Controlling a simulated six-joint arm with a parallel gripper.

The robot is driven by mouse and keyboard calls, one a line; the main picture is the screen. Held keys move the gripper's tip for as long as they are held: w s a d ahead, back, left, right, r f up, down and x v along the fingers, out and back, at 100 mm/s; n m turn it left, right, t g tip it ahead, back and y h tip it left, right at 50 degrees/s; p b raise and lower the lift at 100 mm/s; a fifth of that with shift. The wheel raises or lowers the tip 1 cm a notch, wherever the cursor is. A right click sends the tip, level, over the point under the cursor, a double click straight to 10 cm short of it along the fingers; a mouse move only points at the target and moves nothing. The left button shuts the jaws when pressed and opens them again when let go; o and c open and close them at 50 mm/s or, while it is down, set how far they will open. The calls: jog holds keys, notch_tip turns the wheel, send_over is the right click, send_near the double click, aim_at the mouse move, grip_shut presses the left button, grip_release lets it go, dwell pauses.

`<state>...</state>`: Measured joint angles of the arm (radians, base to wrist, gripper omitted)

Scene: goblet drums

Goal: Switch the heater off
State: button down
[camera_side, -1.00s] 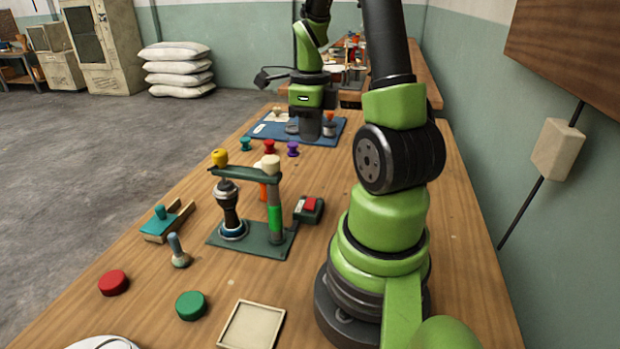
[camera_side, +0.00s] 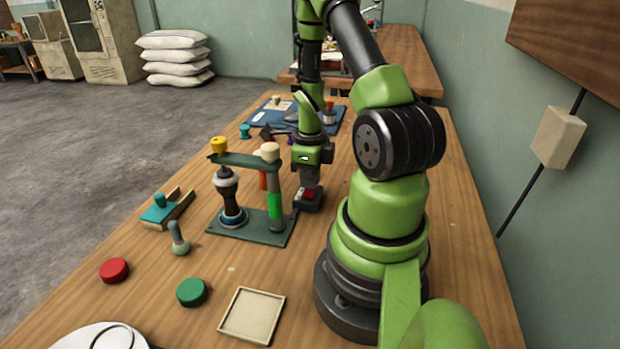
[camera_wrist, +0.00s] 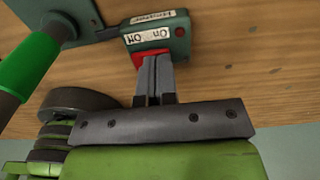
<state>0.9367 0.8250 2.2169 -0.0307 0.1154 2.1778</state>
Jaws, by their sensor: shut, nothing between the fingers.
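The heater switch is a small dark green box (camera_side: 306,207) beside the clamp stand in the side view, with a red rocker (camera_side: 308,194) on top. In the wrist view the switch box (camera_wrist: 168,32) shows pale labels, upside down, with lettering that includes "ON". The red rocker (camera_wrist: 136,59) shows there at the fingertips, partly hidden behind them. My gripper (camera_side: 309,183) points down at the switch, shut and empty. Its fingertips (camera_wrist: 153,60) are together at the rocker in the wrist view. I cannot tell whether they touch it or which way the rocker is tipped.
The clamp stand (camera_side: 272,234) holds a dark goblet drum (camera_side: 229,197) and a green-sleeved post (camera_side: 274,205) close left of my gripper. A red disc (camera_side: 114,270), green disc (camera_side: 191,292) and shallow tray (camera_side: 252,315) lie nearer. Bare table lies between stand and tray.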

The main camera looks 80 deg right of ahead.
aim_at(308, 192)
jog(key=shift+f, duration=0.25)
jog(key=shift+d+f, duration=0.1)
jog(key=shift+f, duration=0.1)
dwell(0.3)
jog(key=shift+a+r, duration=0.25)
jog(key=shift+a, duration=0.6)
notch_tip(308, 192, up, 14)
dwell(0.5)
